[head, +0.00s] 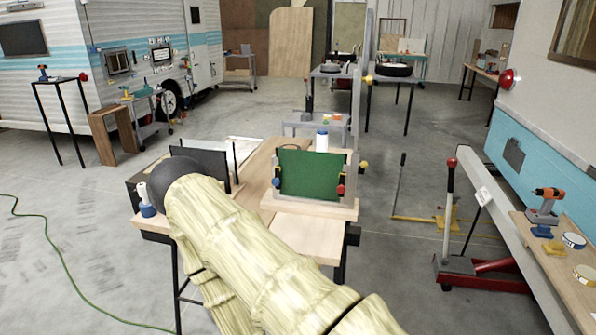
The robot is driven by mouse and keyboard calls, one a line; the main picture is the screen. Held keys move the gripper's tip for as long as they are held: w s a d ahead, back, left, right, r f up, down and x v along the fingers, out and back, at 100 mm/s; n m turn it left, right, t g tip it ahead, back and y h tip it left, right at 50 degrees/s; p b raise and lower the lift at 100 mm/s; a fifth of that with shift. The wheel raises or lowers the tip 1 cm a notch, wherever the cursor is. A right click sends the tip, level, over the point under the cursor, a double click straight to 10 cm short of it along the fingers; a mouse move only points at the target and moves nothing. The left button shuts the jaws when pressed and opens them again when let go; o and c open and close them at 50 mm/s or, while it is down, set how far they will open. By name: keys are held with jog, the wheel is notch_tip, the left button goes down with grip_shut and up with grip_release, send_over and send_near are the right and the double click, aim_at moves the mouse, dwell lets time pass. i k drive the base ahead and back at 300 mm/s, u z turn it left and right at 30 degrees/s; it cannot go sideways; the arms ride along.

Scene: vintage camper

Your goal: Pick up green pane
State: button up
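The green pane (308,175) stands upright in a grey holder on a wooden base (310,206) at the middle of the workbench. Red and yellow knobs sit at the holder's sides. My arm, in a pale yellow ribbed cover, reaches in from the bottom and ends at a dark round joint left of the pane. My gripper's fingers cannot be made out, and no contact with the pane shows. My arm hides part of the workbench (264,155).
A dark upright panel (207,163) stands on the bench left of the pane. A white cylinder (322,141) is behind the pane, and a blue-and-white bottle (146,205) is at the left corner. A red jack (480,274) stands on the floor at right.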

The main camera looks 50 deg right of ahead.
aim_at(310, 174)
jog(key=z, duration=0.6)
jog(key=i, duration=1)
jog(key=z, duration=0.8)
